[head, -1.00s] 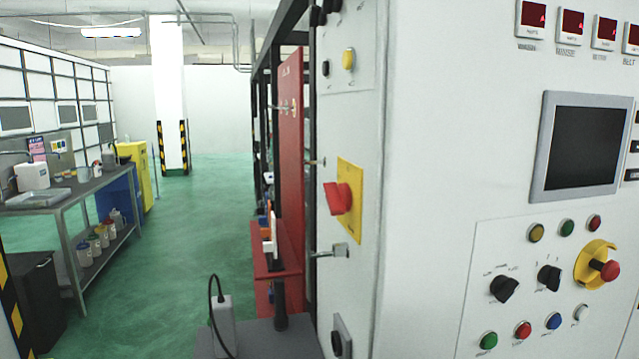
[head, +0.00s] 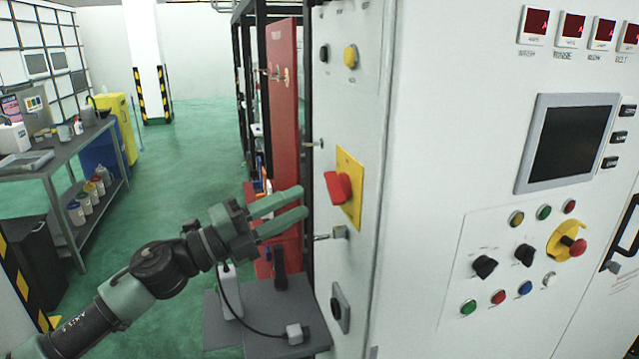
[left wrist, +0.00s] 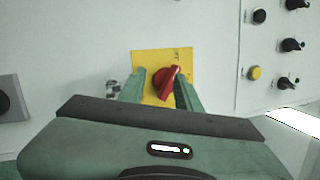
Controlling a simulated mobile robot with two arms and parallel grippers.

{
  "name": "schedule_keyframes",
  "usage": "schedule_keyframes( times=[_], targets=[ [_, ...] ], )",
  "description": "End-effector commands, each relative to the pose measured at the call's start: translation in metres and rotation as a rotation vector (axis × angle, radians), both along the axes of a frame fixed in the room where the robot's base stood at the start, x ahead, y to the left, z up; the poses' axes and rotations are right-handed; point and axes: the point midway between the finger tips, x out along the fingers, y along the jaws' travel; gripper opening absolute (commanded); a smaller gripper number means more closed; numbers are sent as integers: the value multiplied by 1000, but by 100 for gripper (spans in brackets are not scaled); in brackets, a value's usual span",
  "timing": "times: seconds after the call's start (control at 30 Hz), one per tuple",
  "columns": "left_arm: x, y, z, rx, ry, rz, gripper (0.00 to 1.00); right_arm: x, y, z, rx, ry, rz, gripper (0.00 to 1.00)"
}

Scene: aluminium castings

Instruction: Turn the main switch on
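The main switch is a red rotary handle (head: 338,187) on a yellow plate (head: 351,172), on the narrow side of the white cabinet. In the left wrist view the red handle (left wrist: 168,83) sits tilted on its yellow plate (left wrist: 184,60), seen between my two fingers. My left gripper (head: 303,203) is open and empty in the head view, its fingers pointing at the cabinet side, a little left of and below the handle. It appears apart from the handle. It also shows in the left wrist view (left wrist: 160,88). My right gripper is not in view.
A metal latch (head: 338,233) sticks out below the switch. The cabinet front carries a control panel (head: 520,255) and a screen (head: 566,142). A red panel (head: 283,110) stands behind. A grey table (head: 255,315) with a cabled device is below my arm.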

Motion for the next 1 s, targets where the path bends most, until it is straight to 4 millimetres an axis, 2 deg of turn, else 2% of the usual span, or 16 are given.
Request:
schedule_keyframes(
  times=[0.03, 0.1, 0.2, 0.33, 0.8, 1.0],
  targets=[
    [-3, 5, 16, 91, -71, -35, 34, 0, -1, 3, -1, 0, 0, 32],
    [-10, 10, 24, 198, -135, -85, 34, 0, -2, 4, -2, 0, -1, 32],
    [-16, 18, 29, 301, -187, -127, 34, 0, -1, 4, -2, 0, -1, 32],
    [-19, 20, 32, 355, -210, -152, 34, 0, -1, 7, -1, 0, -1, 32],
    [0, -43, 34, 354, -210, -154, 34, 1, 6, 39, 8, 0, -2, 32],
    [4, -52, 31, 356, -210, -153, 34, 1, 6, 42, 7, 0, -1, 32]
  ],
)
